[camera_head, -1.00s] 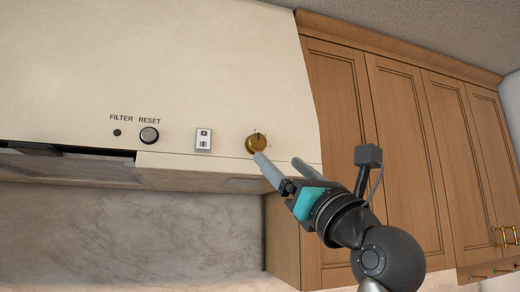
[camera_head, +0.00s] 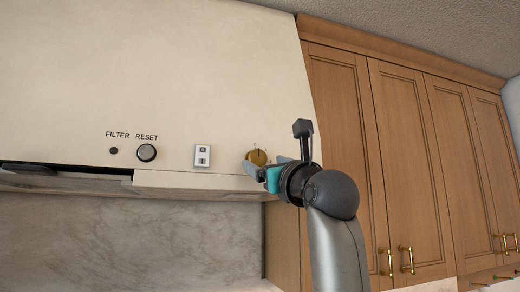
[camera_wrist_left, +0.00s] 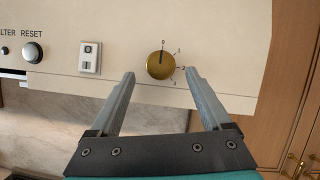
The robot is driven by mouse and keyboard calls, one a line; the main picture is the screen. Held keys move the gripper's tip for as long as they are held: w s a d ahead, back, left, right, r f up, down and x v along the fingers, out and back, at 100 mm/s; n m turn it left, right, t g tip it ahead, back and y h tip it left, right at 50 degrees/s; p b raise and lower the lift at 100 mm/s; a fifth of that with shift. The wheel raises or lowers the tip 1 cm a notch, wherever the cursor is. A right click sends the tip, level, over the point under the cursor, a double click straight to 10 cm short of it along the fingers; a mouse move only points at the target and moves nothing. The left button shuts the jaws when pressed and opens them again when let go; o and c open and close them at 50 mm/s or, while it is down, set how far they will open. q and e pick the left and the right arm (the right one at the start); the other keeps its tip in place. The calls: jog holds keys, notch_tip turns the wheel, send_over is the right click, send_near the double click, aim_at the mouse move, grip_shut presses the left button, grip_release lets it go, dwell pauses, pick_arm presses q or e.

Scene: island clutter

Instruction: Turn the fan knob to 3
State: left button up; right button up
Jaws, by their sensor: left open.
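The brass fan knob (camera_head: 257,157) is on the front of the cream range hood, right of a small switch plate. In the left wrist view the knob (camera_wrist_left: 160,66) has its dark pointer line straight up at 0, with marks 1, 2 and 3 running down its right side. My left gripper (camera_head: 266,172) is open just in front of and below the knob. In the left wrist view its fingertips (camera_wrist_left: 160,74) appear on either side of the knob, with a gap on each side; contact is not visible. My right gripper is not in view.
The hood (camera_head: 150,80) also carries a FILTER RESET button (camera_head: 147,153) and a switch plate (camera_head: 202,156) left of the knob. Wooden cabinets (camera_head: 395,150) stand at the right. A marble backsplash (camera_head: 130,235) is below the hood.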

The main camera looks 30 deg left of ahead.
aim_at(259, 160)
pick_arm(q)
jog(key=shift+p+x, duration=0.7)
jog(key=shift+x, duration=1.4)
grip_shut()
